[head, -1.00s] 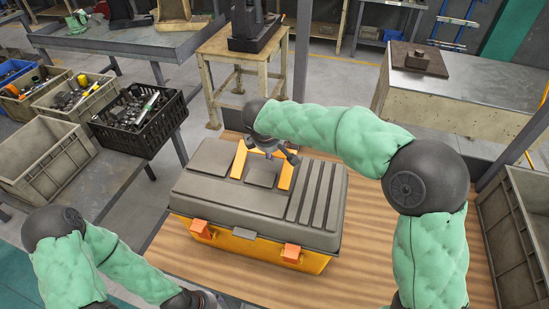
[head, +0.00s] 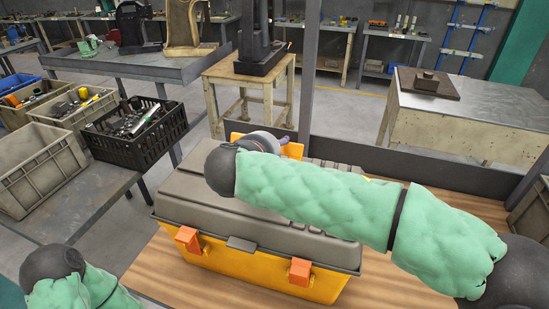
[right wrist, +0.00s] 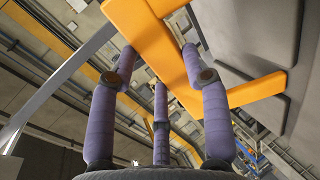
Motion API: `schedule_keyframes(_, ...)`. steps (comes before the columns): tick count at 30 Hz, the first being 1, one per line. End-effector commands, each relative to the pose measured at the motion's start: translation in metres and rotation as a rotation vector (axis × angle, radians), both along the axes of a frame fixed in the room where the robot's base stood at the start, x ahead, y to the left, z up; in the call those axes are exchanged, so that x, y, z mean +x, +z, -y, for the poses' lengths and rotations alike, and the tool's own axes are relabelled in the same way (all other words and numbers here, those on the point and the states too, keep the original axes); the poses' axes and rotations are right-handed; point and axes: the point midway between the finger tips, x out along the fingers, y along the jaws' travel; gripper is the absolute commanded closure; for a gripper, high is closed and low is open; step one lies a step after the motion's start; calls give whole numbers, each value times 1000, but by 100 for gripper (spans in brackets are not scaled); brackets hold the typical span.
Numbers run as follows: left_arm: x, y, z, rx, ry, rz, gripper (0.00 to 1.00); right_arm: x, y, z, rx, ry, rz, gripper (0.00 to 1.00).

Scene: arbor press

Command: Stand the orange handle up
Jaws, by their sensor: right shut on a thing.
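The toolbox (head: 250,268) has an orange-yellow body, a grey lid and two orange latches, and stands on the wooden bench top. Its orange handle (head: 292,149) shows beyond my right wrist, raised off the lid; my arm covers much of it, so I cannot tell whether it is fully upright. In the right wrist view the handle (right wrist: 160,35) fills the upper middle. My right gripper (right wrist: 160,62) has its purple fingers closed around the handle's bar.
A black crate (head: 172,135) of parts and grey bins (head: 35,165) stand on a side table at left. A small wooden table (head: 245,78) with a black press is behind the toolbox. A metal-topped table (head: 475,105) stands at back right.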

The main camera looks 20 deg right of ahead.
Motion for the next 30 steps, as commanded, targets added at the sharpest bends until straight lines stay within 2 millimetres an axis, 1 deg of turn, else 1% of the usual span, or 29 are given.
schedule_keyframes(1,0,-16,0,0,0,0,60,-4,-7,-3,-18,3,26,100)
schedule_keyframes(3,0,-26,0,0,0,0,60,-8,-6,-6,-41,2,64,100)
schedule_keyframes(9,0,-51,0,0,0,0,60,-19,-3,-13,-107,2,167,100)
schedule_keyframes(12,0,-59,0,0,0,0,60,-24,-3,-16,-137,2,212,100)
schedule_keyframes(15,0,-66,0,0,0,0,60,-28,-2,-19,-165,1,253,100)
schedule_keyframes(21,0,-75,0,0,0,0,60,-36,-2,-23,-161,0,250,100)
schedule_keyframes(30,0,-80,0,0,0,0,60,-40,-4,-27,-161,2,243,100)
